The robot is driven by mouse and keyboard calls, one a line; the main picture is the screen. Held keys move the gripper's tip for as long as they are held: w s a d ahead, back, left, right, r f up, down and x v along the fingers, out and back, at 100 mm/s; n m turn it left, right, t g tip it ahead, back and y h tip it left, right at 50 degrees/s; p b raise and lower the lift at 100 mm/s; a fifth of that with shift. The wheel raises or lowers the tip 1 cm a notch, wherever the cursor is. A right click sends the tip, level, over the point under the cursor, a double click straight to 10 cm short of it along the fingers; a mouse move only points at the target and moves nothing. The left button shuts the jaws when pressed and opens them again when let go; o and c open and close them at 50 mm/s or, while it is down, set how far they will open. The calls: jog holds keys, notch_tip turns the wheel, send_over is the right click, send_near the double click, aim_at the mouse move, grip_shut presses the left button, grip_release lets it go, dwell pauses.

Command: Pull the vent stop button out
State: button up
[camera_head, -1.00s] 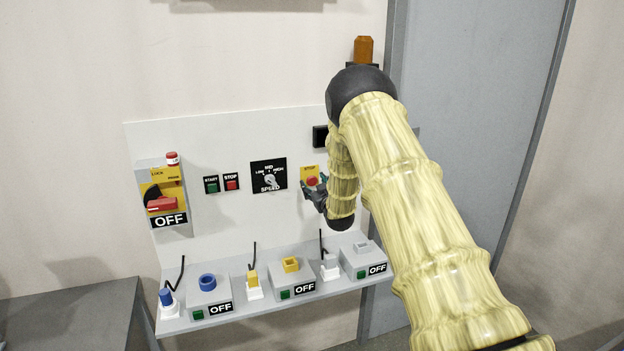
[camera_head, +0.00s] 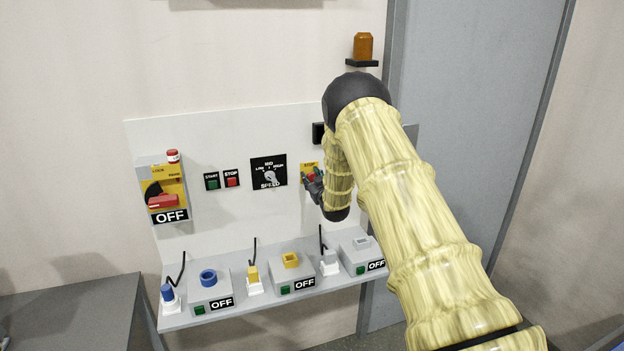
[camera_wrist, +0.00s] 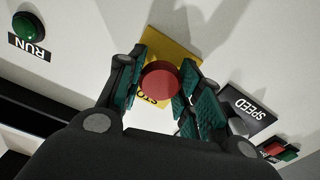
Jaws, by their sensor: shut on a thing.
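The vent stop button is a round red button (camera_wrist: 160,80) on a yellow plate (camera_wrist: 171,48) marked STOP. In the head view the plate (camera_head: 308,167) is on the right part of the upright white panel, and my gripper partly covers the button. My gripper (camera_wrist: 157,88) is at the button, with a finger on either side of the red head, and it is shut on it. In the head view my gripper (camera_head: 314,184) reaches the panel from the right. The wrist view does not clearly show how far the button stands out.
Left of the button are the SPEED knob (camera_head: 270,178), START and STOP push buttons (camera_head: 222,181) and a red-handled switch (camera_head: 162,201) marked OFF. Below, a shelf carries grey OFF boxes and plugs.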

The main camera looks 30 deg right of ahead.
jog(key=shift+s+a+f+b, duration=0.1)
jog(key=shift+s+a+b, duration=0.05)
jog(key=shift+s+b, duration=0.5)
jog(key=o, duration=1.1)
jog(key=shift+c, duration=0.2)
jog(key=shift+s, duration=0.1)
jog(key=v, duration=1.2)
